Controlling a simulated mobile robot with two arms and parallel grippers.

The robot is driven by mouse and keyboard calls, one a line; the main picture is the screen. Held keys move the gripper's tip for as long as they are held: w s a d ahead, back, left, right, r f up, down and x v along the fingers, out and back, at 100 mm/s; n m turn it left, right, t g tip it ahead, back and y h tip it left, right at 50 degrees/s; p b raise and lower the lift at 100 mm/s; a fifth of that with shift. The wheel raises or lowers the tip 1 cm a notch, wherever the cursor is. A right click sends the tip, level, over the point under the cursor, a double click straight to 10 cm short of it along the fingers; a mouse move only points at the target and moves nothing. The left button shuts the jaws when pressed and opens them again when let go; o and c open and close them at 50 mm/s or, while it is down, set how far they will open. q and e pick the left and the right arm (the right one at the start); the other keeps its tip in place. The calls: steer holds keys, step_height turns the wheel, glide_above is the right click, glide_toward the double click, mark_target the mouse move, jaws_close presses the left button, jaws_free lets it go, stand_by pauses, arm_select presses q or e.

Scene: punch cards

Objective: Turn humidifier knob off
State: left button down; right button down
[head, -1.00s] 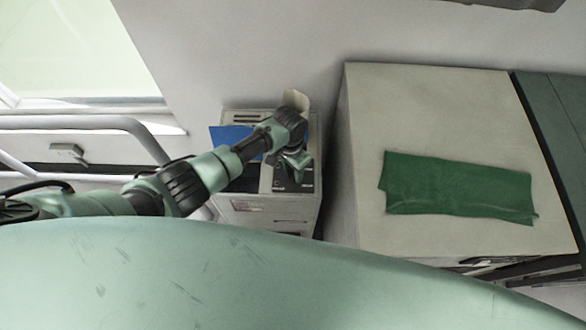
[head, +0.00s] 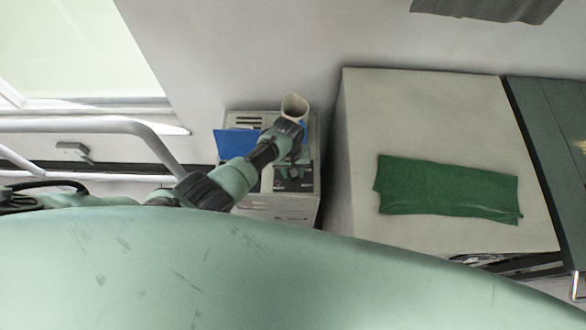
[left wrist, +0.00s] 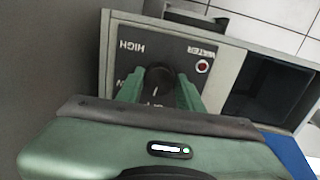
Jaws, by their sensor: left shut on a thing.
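The humidifier (head: 285,207) is a pale box against the wall in the head view. Its dark control panel (left wrist: 180,46) fills the middle of the left wrist view, with the words HIGH and WATER and a red light. The black knob (left wrist: 160,80) sits on this panel. My left gripper (left wrist: 160,90) is shut on the knob, one green finger on each side. In the head view my left gripper (head: 295,165) is over the humidifier's top and hides much of the panel. The knob's pointer direction cannot be told. My right gripper is not in view.
A beige spout (head: 293,106) stands at the humidifier's back. A large pale cabinet (head: 430,120) with a green cloth (head: 445,190) on top stands close to the right. A grey rail (head: 100,125) runs along the left.

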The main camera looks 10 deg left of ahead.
arm_select(q)
steer(key=shift+n, duration=0.8)
steer(key=shift+p, duration=0.3)
steer(key=c, duration=0.9)
jaws_free()
steer(key=shift+r, duration=0.1)
steer(key=shift+r, duration=0.35)
steer(key=shift+s+a+r+p, duration=0.15)
steer(key=shift+r+p, duration=0.3)
steer(key=shift+r, duration=1.3)
steer(key=shift+w+a+r+p, duration=0.1)
steer(key=shift+r+p, duration=0.35)
steer(key=shift+r, duration=1.25)
